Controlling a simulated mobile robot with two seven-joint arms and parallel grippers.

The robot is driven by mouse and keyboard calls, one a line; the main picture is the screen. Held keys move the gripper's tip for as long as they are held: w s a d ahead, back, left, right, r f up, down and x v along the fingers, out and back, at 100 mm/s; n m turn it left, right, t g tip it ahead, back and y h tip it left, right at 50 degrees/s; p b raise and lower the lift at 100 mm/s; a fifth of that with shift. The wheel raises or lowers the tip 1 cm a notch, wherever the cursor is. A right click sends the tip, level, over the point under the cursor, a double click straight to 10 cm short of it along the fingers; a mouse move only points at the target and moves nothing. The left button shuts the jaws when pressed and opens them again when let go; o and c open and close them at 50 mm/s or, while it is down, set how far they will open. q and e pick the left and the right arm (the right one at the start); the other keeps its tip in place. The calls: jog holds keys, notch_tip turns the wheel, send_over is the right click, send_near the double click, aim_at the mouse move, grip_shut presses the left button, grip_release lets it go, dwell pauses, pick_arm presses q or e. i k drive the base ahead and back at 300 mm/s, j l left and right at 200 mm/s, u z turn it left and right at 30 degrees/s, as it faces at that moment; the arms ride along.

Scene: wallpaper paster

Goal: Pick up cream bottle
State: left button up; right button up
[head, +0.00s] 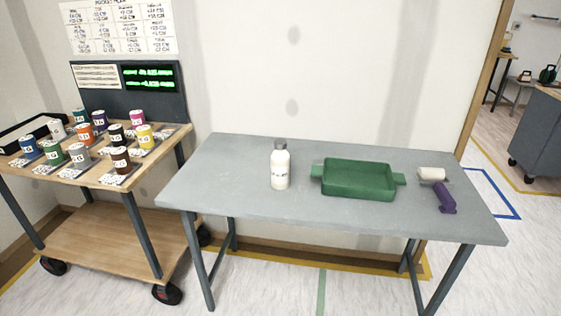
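A cream bottle (280,168) with a grey cap stands upright on the grey table (230,180), left of the table's middle. Nothing touches it and it is fully in sight. Neither of my grippers shows in the head view.
A green tray (358,194) with side handles sits right of the bottle. A paint roller with a white head (432,174) and purple handle (444,198) lies at the table's right. A wooden cart (98,254) with several coloured cans stands left. The table's front left is clear.

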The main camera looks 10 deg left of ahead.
aim_at(279, 160)
jog(key=i+l+u, duration=0.25)
jog(key=u, duration=0.2)
jog(key=i+l+u, duration=0.25)
jog(key=u, duration=0.2)
jog(key=l, duration=0.1)
